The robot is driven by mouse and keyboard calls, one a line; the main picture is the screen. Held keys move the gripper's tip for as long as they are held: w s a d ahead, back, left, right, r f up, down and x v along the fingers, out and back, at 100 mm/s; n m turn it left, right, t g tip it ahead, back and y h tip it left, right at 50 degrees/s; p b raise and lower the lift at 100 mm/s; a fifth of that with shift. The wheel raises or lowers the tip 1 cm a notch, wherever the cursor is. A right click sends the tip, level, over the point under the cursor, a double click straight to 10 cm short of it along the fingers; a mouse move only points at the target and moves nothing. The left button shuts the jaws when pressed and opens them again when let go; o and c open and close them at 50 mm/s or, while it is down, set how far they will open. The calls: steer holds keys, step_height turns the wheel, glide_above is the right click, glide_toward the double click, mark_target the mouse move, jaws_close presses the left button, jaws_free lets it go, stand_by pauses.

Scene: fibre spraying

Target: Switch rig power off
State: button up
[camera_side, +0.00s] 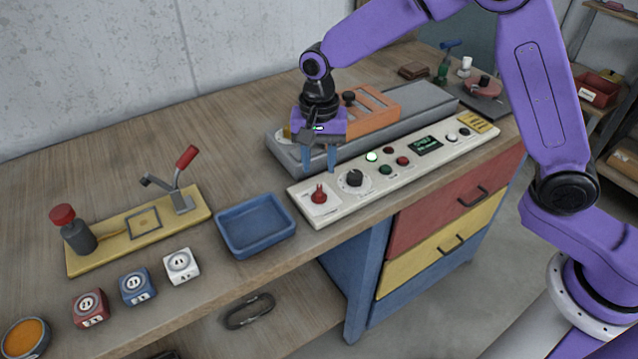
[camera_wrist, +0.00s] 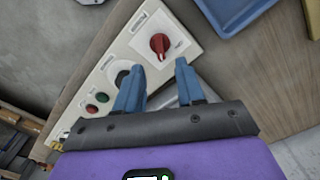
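The control panel (camera_side: 333,205) is a long cream strip along the bench's front edge. Its red rotary switch (camera_side: 319,194) sits on a white plate at the panel's left end, and it also shows in the wrist view (camera_wrist: 160,45). My gripper (camera_side: 320,170) hangs over the panel's left end, above and behind the red switch, with its blue fingers apart. In the wrist view my gripper (camera_wrist: 157,78) has its two fingertips spread with nothing between them. The red switch lies just beyond the fingertips there, not touched. A green lamp (camera_side: 371,156) on the panel is lit.
A black dial (camera_side: 354,178) stands close right of the red switch. A blue tray (camera_side: 255,226) lies left of the panel. A grey rail with an orange block (camera_side: 372,112) lies behind it. Several small cubes and a yellow lever board (camera_side: 115,240) are further left.

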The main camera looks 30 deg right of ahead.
mark_target(319, 189)
step_height(319, 189, down, 7)
steer(key=shift+r, duration=0.1)
steer(key=shift+c, duration=0.3)
jaws_close()
